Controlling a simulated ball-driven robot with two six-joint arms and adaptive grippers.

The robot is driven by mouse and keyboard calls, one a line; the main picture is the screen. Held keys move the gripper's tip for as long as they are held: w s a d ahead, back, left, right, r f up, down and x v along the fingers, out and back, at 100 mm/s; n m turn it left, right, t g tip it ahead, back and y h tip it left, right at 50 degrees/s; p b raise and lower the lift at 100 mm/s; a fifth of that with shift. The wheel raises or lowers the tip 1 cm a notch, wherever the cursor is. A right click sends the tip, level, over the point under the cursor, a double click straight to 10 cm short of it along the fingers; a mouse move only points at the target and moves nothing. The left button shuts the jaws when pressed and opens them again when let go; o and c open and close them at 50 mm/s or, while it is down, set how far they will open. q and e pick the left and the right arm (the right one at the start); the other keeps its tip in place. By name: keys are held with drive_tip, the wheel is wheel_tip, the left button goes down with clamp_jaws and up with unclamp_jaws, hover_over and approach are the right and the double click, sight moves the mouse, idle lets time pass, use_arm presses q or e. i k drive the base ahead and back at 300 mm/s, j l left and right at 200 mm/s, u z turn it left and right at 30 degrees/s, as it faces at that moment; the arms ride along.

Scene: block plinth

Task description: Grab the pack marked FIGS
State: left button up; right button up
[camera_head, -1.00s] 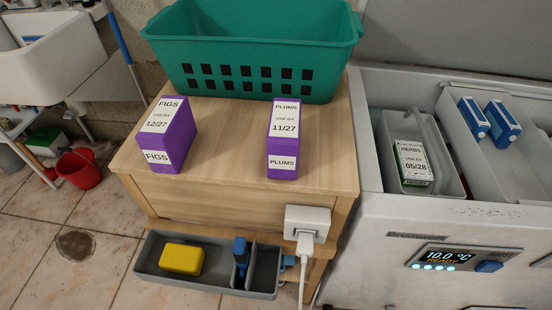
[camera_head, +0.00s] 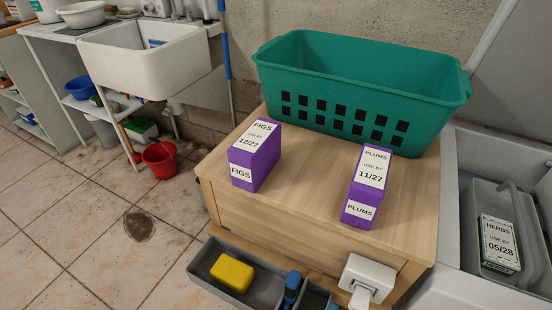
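The purple FIGS pack (camera_head: 264,165) stands upright on the left part of the wooden plinth top (camera_head: 300,205). Its labels read FIGS, USE BY 12/27. A similar purple pack marked PLUMS (camera_head: 363,200) stands to its right, apart from it, with 11/27 on its label. Neither of my grippers shows in the head view.
A green basket (camera_head: 350,75) stands at the back of the plinth, behind both packs. A grey tray (camera_head: 262,293) with a yellow block (camera_head: 232,272) hangs at the plinth's front. A white plug box (camera_head: 368,275) is beside it. A chest with a HERBS pack (camera_head: 499,245) is right.

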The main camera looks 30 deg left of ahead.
sight(253, 156)
drive_tip(key=k+j, duration=0.1)
drive_tip(key=j, duration=0.5)
drive_tip(key=j+z, duration=0.1)
drive_tip(key=j, duration=0.5)
drive_tip(key=k+j, duration=0.15)
drive_tip(key=j, duration=0.4)
